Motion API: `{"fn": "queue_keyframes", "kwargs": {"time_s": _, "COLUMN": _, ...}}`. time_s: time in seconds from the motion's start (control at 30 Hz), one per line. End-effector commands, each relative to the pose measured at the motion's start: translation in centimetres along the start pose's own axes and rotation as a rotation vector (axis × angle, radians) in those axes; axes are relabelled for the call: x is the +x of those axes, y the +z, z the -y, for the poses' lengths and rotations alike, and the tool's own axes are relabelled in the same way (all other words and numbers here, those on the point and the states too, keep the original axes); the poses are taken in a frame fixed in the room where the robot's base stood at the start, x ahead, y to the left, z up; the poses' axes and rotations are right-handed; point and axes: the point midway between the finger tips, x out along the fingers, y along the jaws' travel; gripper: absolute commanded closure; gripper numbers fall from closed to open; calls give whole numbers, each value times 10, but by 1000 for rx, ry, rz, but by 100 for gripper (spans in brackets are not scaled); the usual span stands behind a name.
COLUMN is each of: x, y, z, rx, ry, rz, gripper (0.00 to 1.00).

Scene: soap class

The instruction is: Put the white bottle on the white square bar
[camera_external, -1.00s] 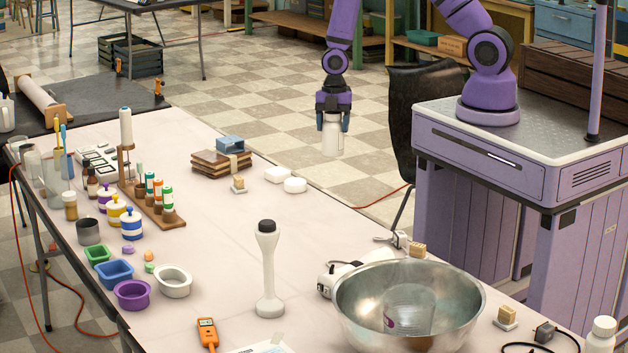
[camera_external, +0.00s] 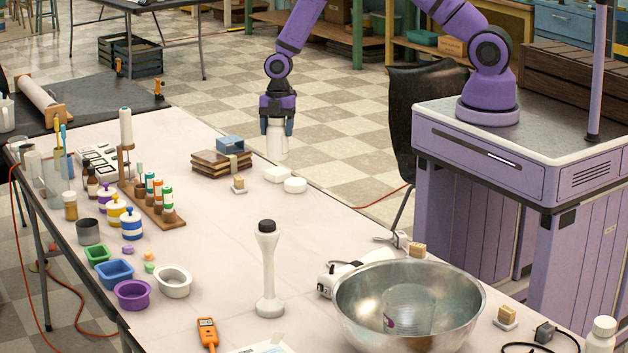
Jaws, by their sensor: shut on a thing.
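My gripper (camera_external: 277,130) is shut on the white bottle (camera_external: 277,147) and holds it upright by its upper part. The bottle's top is hidden between the fingers. The white square bar (camera_external: 276,174) lies on the table near its far edge. The bottle shows just above the bar in the picture, with a small gap between them. I cannot tell from this view whether it is directly over the bar.
A round white bar (camera_external: 295,185) lies right beside the square one. A steel bowl (camera_external: 345,300) and a white pestle-shaped tool (camera_external: 268,275) are nearer.

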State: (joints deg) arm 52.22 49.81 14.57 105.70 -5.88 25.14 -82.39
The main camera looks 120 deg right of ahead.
Motion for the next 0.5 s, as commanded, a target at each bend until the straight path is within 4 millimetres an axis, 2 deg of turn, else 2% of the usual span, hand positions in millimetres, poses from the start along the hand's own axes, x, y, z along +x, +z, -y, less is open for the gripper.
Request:
{"fn": "queue_keyframes", "kwargs": {"time_s": 0.13, "x": 8, "y": 0, "z": -1, "rx": -1, "ry": -2, "rz": 0, "gripper": 67}}
{"fn": "queue_keyframes", "kwargs": {"time_s": 0.33, "x": 32, "y": 4, "z": -1, "rx": -1, "ry": -1, "rz": 0, "gripper": 67}}
{"fn": "queue_keyframes", "kwargs": {"time_s": 0.5, "x": 35, "y": 5, "z": -1, "rx": 0, "ry": 0, "rz": 0, "gripper": 67}}
